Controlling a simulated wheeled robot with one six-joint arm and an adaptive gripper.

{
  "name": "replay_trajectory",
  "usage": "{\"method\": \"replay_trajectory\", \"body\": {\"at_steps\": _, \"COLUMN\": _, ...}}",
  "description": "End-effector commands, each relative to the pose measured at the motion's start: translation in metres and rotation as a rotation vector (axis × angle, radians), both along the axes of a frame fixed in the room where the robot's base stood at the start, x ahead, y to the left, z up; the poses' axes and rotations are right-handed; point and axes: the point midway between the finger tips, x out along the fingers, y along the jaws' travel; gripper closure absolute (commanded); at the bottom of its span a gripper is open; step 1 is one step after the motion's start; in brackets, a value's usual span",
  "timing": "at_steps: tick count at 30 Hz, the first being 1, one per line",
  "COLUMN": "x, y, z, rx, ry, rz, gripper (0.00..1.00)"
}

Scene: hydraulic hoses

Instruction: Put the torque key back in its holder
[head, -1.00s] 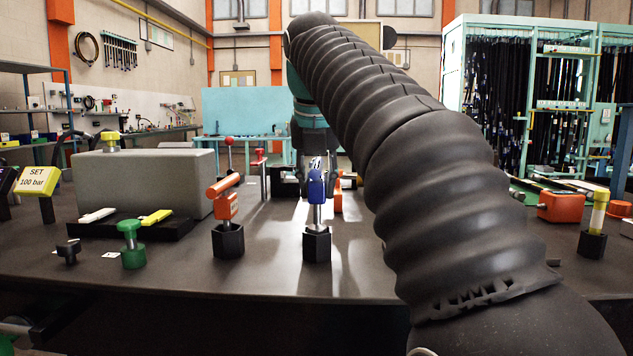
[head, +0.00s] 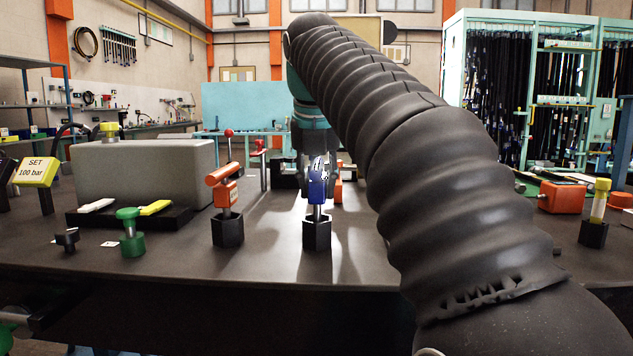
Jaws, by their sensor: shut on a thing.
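The torque key, a tool with a blue head (head: 318,188) and a short metal shaft, stands upright at the middle of the head view. Its shaft runs down into a black hexagonal holder (head: 317,236) on the dark table; only a short piece of shaft shows above the rim. My gripper (head: 318,168) is at the top of the blue head and is shut on it from above. How far the shaft reaches inside the holder is hidden.
An orange-headed tool (head: 223,188) stands in a similar holder (head: 228,230) close on the left. A green knob (head: 131,236), a grey box (head: 145,172) and a yellow SET sign (head: 36,172) are further left. A yellow-topped tool (head: 600,203) stands at right. The table front is clear.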

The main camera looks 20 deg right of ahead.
Motion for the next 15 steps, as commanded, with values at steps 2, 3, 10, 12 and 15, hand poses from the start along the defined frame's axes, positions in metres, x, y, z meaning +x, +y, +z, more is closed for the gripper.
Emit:
{"method": "replay_trajectory", "body": {"at_steps": 2, "x": -0.0002, "y": -0.0001, "z": -0.002, "rx": 0.0, "ry": -0.001, "rz": 0.0, "gripper": 1.0}}
{"method": "replay_trajectory", "body": {"at_steps": 3, "x": -0.0001, "y": -0.0001, "z": -0.0029, "rx": 0.0, "ry": -0.001, "rz": 0.0, "gripper": 1.0}}
{"method": "replay_trajectory", "body": {"at_steps": 10, "x": 0.0, "y": 0.0, "z": -0.0076, "rx": 0.0, "ry": -0.002, "rz": 0.0, "gripper": 1.0}}
{"method": "replay_trajectory", "body": {"at_steps": 12, "x": 0.0, "y": 0.0, "z": -0.0076, "rx": 0.0, "ry": -0.002, "rz": 0.0, "gripper": 0.64}}
{"method": "replay_trajectory", "body": {"at_steps": 15, "x": 0.0001, "y": 0.0, "z": -0.0074, "rx": 0.0, "ry": -0.002, "rz": 0.0, "gripper": 0.4}}
